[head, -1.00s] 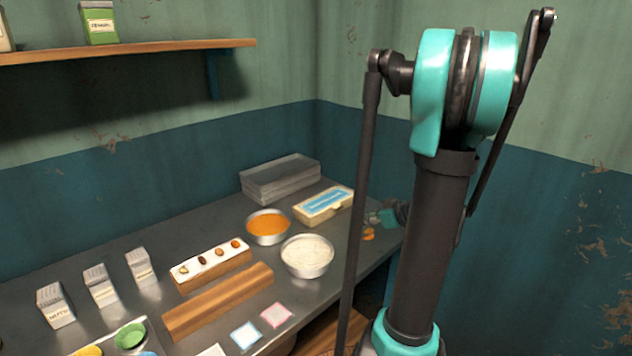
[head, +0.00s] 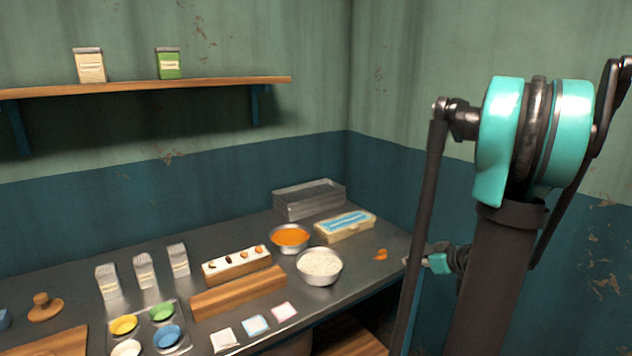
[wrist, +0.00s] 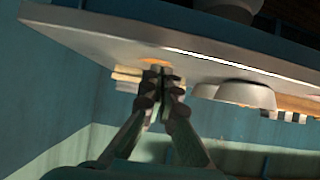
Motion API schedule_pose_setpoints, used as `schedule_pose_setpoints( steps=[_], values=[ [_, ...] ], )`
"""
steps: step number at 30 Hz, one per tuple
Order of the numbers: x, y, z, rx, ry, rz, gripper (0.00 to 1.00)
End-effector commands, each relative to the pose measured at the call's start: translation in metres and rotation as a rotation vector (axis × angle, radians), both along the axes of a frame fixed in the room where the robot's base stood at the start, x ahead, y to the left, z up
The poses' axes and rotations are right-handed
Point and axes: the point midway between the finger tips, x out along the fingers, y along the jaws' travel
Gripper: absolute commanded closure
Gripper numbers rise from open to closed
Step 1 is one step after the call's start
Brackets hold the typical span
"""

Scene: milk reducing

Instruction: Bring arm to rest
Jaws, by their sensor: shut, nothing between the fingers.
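My gripper (head: 408,262) is at the right end of the metal table (head: 345,285) in the head view, partly behind my arm's thin rod. In the wrist view my gripper (wrist: 166,72) has its fingers together with nothing between them. Small orange pieces (head: 380,255) lie on the table to the left of the gripper, apart from it. My arm's upper links stand tall at the right of the head view.
On the table are an orange-filled bowl (head: 290,238), a white-filled bowl (head: 319,266), a box with a blue top (head: 345,226), metal trays (head: 309,199) and a wooden block (head: 238,292). A shelf (head: 200,86) runs along the wall. Table space near the orange pieces is clear.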

Motion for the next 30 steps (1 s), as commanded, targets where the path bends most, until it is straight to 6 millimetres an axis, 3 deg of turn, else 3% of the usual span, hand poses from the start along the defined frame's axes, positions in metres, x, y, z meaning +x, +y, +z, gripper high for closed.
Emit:
schedule_pose_setpoints(
  steps=[11,17,23,30],
  values=[
    [-0.021,0.033,-0.013,0.008,0.142,-0.025,1.0],
    [-0.045,0.058,-0.025,0.003,0.264,-0.064,1.0],
    [-0.082,0.085,-0.042,-0.026,0.419,-0.144,1.0],
    [-0.154,0.105,-0.068,-0.123,0.601,-0.364,1.0]
  ],
)
